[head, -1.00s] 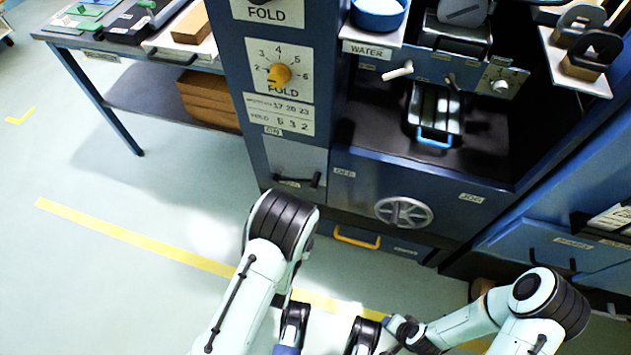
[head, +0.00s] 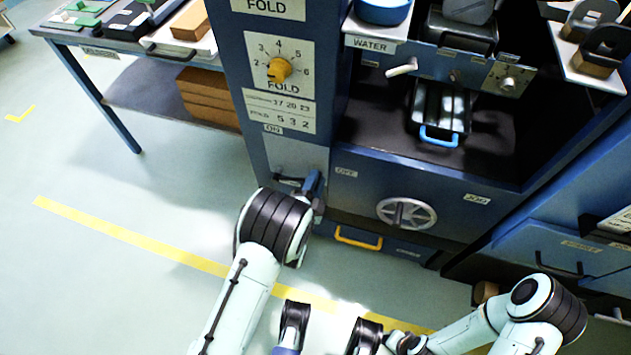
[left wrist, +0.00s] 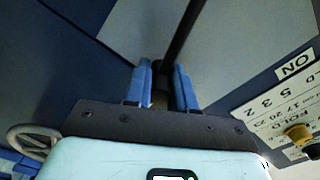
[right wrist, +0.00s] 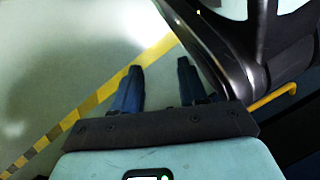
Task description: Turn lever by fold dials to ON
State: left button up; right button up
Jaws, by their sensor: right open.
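The black lever (head: 288,181) is on the light plate at the foot of the blue column, below the fold dial (head: 280,70) and the ON label (head: 272,128). In the left wrist view the lever's dark rod (left wrist: 180,35) runs down to its end between my fingers. My left gripper (head: 312,186) is at the lever's right end; its blue fingers (left wrist: 162,85) sit close on both sides and look shut on it. The ON label (left wrist: 295,65) is at right in that view. My right gripper (right wrist: 160,82) is open and empty above the floor.
An OFF label (head: 345,172) is on the blue front right of the lever. A spoked handwheel (head: 406,214) and a yellow handle (head: 358,239) lie right of my left gripper. A side table (head: 130,90) stands at left. Floor at lower left is clear.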

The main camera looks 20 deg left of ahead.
pick_arm(q)
grip_shut()
